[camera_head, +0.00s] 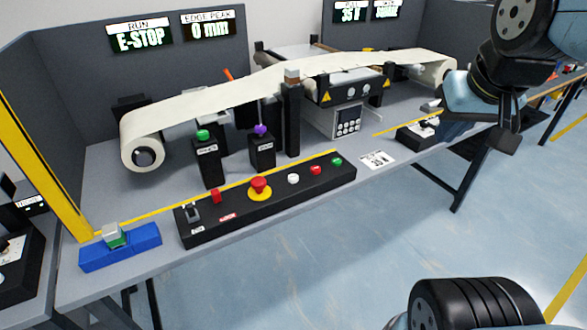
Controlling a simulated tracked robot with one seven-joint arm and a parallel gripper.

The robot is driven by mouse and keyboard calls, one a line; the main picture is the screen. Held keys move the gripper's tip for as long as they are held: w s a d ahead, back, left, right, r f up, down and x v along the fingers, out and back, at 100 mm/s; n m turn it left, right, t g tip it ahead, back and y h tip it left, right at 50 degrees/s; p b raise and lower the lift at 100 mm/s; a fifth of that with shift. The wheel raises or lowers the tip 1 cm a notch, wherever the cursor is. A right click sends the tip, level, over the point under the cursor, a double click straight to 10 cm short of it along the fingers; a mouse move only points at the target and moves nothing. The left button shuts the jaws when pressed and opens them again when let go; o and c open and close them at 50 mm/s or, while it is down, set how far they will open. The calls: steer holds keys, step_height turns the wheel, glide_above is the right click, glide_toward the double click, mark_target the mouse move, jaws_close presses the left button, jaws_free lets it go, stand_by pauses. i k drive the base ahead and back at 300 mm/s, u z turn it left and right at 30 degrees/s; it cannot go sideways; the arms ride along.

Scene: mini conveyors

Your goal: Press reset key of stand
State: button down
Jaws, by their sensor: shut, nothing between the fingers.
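The stand (120,215) is a grey table carrying a web of cream material between rolls. At its front edge lies a black control panel (325,185). It has a toggle switch (193,212), a small red key (216,196), a red mushroom button (260,185) on a yellow base, a white button (293,179), a red button (316,170) and a green button (337,162). Their labels are too small to read, so I cannot tell which is the reset key. My gripper (507,142) is shut and empty at the right, well apart from the panel.
The display (140,37) reads RUN, E-STOP; another (209,25) reads EDGE PEAK, 0 mm. Black posts (206,168) with green and purple knobs stand behind the panel. A blue block (120,254) sits at the left. A keypad (349,121) is under the machine. Floor in front is clear.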

mark_target(292, 178)
steer(key=z, duration=0.4)
steer(key=k, duration=1.4)
steer(key=u, duration=0.35)
steer(key=i, duration=1)
steer(key=z, duration=0.05)
